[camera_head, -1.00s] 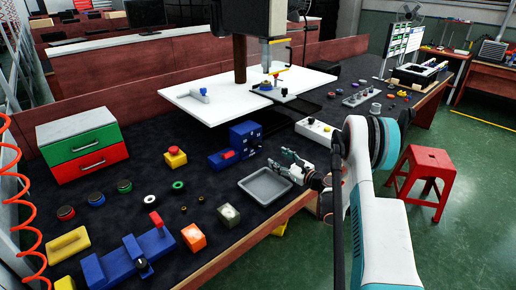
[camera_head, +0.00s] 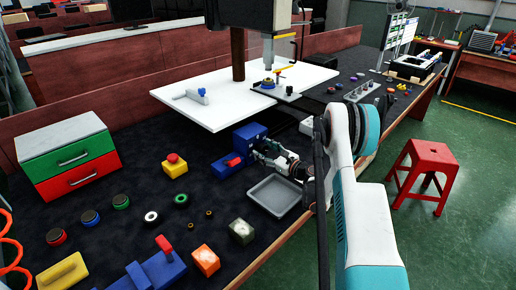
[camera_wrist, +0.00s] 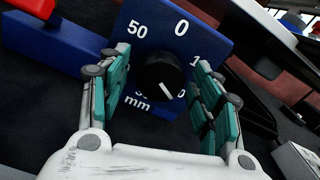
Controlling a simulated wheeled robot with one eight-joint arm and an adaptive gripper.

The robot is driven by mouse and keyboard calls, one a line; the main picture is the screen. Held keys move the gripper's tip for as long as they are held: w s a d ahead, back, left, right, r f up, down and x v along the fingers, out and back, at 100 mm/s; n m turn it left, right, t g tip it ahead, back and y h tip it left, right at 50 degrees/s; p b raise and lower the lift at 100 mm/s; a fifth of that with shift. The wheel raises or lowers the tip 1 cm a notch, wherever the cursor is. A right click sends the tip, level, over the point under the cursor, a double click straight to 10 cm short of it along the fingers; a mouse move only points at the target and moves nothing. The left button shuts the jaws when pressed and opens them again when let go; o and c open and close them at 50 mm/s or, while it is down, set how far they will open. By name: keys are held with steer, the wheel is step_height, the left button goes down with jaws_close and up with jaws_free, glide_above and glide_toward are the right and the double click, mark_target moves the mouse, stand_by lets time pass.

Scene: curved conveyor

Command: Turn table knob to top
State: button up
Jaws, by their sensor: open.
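The table knob is a round black dial (camera_wrist: 160,75) with a white pointer line, on a blue block (camera_wrist: 192,42) with white numbers and "mm". In the wrist view the pointer slants toward the lower right, and the 0 is at the top. My gripper (camera_wrist: 160,92) is open, its teal-padded fingers on either side of the knob, with a visible gap to it on both sides. In the head view my gripper (camera_head: 262,150) is at the front of the blue block (camera_head: 241,138), and it hides the knob there.
A grey tray (camera_head: 273,208) lies just below my gripper. A white control box (camera_head: 307,127) is to the right, partly hidden by my arm. A white plate (camera_head: 215,113) is behind the blue block.

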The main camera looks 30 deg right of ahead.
steer(key=c, duration=1.1)
steer(key=shift+n, duration=0.4)
steer(key=n, duration=0.3)
steer(key=shift+n, duration=0.4)
steer(key=n, duration=1.4)
steer(key=shift+n, duration=0.4)
